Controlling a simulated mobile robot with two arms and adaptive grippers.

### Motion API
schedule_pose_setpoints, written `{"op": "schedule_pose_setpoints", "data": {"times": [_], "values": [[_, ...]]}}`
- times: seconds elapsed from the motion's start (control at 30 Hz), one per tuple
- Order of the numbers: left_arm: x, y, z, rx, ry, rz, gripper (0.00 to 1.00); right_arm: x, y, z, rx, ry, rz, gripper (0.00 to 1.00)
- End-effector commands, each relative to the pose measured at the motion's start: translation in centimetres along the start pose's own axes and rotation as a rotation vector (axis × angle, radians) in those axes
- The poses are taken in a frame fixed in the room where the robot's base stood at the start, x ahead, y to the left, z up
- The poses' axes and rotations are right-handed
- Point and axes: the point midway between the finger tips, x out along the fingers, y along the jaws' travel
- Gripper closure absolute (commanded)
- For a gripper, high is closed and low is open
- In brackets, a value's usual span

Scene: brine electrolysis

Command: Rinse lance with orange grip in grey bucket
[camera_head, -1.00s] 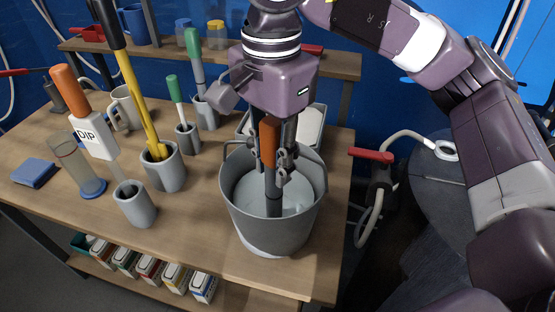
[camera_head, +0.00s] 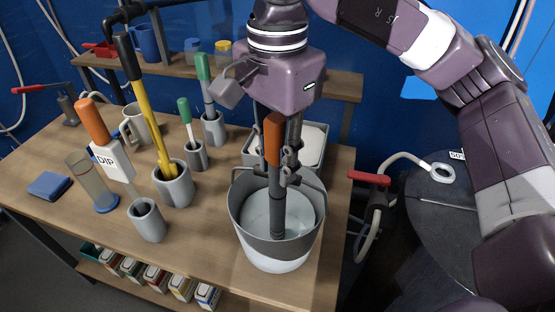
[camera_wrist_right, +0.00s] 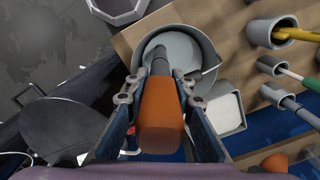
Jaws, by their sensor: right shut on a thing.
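My right gripper (camera_head: 283,158) is shut on the orange grip (camera_head: 273,138) of the lance and holds it upright over the grey bucket (camera_head: 250,222). The lance's dark grey shaft (camera_head: 277,205) reaches down inside the bucket's rim to the pale liquid; whether its tip is under the surface I cannot tell. In the right wrist view the orange grip (camera_wrist_right: 163,115) sits between my fingers (camera_wrist_right: 157,92), with the shaft pointing into the bucket (camera_wrist_right: 205,55). My left gripper is not in view.
Left of the bucket stand several grey holders, one (camera_head: 175,187) with a yellow-shafted tool. A grey tray (camera_head: 310,150) stands behind the bucket. A red-handled tap (camera_head: 369,178) is to its right.

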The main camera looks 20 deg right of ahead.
Motion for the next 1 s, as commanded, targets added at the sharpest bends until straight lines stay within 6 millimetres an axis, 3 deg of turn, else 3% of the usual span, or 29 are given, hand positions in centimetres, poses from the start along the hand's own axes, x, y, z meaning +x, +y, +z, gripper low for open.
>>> {"op": "schedule_pose_setpoints", "data": {"times": [0.03,1.0], "values": [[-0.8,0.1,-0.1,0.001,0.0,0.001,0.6,-0.9,0.0,0.0,0.0,0.0,-0.001,1.0],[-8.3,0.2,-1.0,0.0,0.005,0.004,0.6,-9.7,0.0,0.0,0.0,0.0,-0.002,1.0]]}}
